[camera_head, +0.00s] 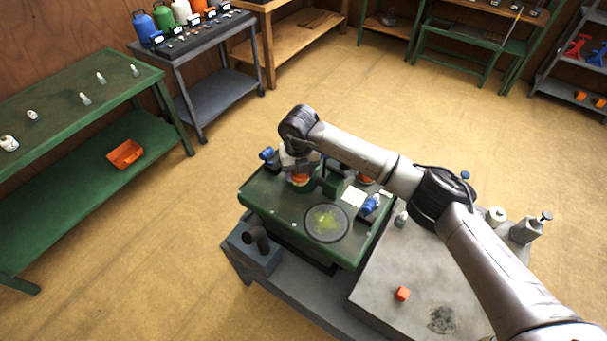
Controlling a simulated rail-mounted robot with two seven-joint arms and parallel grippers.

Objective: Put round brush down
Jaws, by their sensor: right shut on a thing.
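My right arm comes in from the right, and its gripper (300,170) points down over the far left part of the green machine deck (270,215). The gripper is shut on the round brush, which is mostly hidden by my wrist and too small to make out. An orange part (300,179) shows right below the fingers; I cannot tell whether it belongs to the brush or the deck. My left gripper is not in view.
A green bench (60,105) stands left; the floor between is clear.

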